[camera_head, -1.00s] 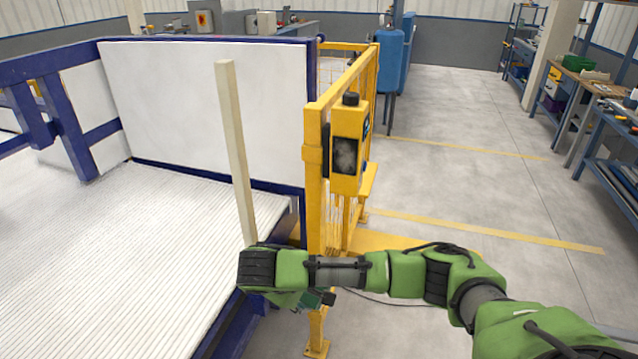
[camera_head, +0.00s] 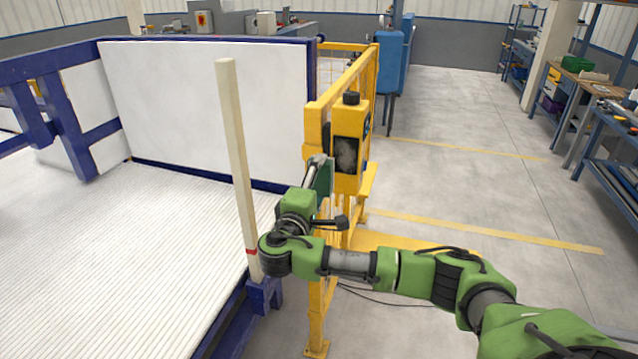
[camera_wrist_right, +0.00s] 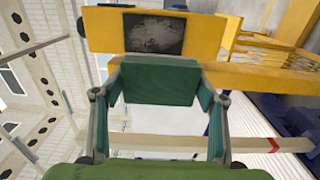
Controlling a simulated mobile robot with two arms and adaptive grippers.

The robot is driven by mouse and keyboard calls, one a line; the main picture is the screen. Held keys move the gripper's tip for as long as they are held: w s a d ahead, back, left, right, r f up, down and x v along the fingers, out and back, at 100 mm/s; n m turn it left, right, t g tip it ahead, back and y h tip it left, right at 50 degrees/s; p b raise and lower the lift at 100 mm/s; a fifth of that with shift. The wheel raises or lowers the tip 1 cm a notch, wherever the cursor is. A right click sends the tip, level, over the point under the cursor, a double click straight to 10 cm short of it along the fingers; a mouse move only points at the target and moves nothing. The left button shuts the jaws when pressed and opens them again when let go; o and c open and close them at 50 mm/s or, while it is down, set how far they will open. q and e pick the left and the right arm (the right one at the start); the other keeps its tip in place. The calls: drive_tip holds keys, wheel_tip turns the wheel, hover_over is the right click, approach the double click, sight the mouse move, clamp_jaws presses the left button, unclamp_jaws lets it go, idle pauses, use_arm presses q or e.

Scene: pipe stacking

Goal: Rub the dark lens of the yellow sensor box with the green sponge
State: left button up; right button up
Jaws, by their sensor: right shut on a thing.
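The yellow sensor box (camera_head: 349,120) is mounted on the yellow fence post, with its dark lens (camera_head: 347,155) facing forward. The lens has a pale, cloudy smear, also visible in the right wrist view (camera_wrist_right: 155,33). My right gripper (camera_head: 319,168) is raised just left of the box and shut on the green sponge (camera_head: 326,178). In the right wrist view the sponge (camera_wrist_right: 160,80) sits between both fingers, its edge just short of the lens in the picture. I cannot tell whether it touches the box. My left gripper is not in view.
A pale upright post (camera_head: 236,160) with a red band stands left of my right arm. A blue-framed white panel (camera_head: 205,105) and ribbed white bed (camera_head: 120,250) lie to the left. The yellow fence (camera_head: 345,80) runs behind the box. Open floor (camera_head: 470,190) is to the right.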

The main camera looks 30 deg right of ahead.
drive_tip(key=b+x, duration=0.1)
drive_tip(key=x, duration=0.3)
drive_tip(key=shift+d+f+b, duration=0.15)
drive_tip(key=shift+d+b, duration=0.05)
drive_tip(key=shift+b, duration=0.15)
drive_tip(key=shift+w+d, duration=0.5)
drive_tip(key=shift+b+x, duration=0.6)
drive_tip(key=shift+x, duration=0.3)
drive_tip(key=shift+s, duration=0.1)
